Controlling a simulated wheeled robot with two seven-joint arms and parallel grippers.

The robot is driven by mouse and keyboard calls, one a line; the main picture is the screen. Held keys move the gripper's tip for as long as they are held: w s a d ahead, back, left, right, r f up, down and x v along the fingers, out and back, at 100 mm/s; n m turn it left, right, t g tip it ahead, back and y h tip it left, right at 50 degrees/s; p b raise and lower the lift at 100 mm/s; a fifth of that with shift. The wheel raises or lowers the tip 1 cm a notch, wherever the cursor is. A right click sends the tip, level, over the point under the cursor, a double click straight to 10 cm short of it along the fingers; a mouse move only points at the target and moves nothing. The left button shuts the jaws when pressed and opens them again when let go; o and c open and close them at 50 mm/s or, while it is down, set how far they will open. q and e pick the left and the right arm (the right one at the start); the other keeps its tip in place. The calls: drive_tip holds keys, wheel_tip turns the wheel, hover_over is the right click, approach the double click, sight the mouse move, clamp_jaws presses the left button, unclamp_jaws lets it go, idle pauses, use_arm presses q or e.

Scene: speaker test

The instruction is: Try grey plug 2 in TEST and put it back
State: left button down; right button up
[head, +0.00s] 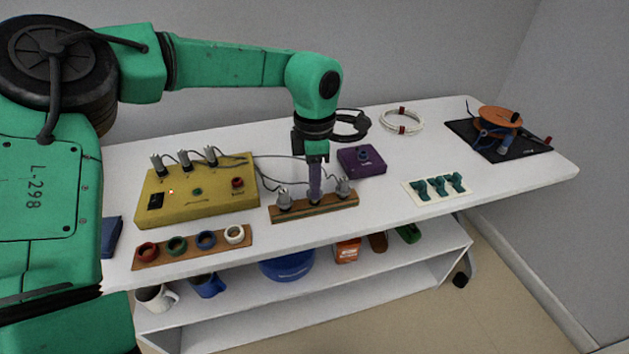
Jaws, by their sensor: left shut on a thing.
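My left gripper (316,192) points straight down over the wooden rack (318,212) and is shut on the middle grey plug (315,199). That plug is mostly hidden by the fingers and is at the rack; I cannot tell whether it is fully seated. Another grey plug (284,199) stands at the left of the rack and one more (344,188) at the right. A purple box (361,163) with a round fitting on top sits behind the rack; its lettering is too small to read. My right gripper is not in view.
A yellow box (197,200) with several cabled plugs stands left. A brown strip (190,248) with coloured rings lies in front. A white plate (437,190) with teal pieces, a white cable coil (401,120) and a black mat (520,146) with an orange spool (494,115) lie right.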

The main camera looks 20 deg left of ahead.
use_arm(q)
drive_tip(key=shift+f, duration=0.3)
drive_tip(key=c, duration=0.7)
unclamp_jaws()
drive_tip(key=shift+r, duration=0.1)
drive_tip(key=shift+r+p, duration=2.45)
drive_tip(key=shift+r, duration=1.25)
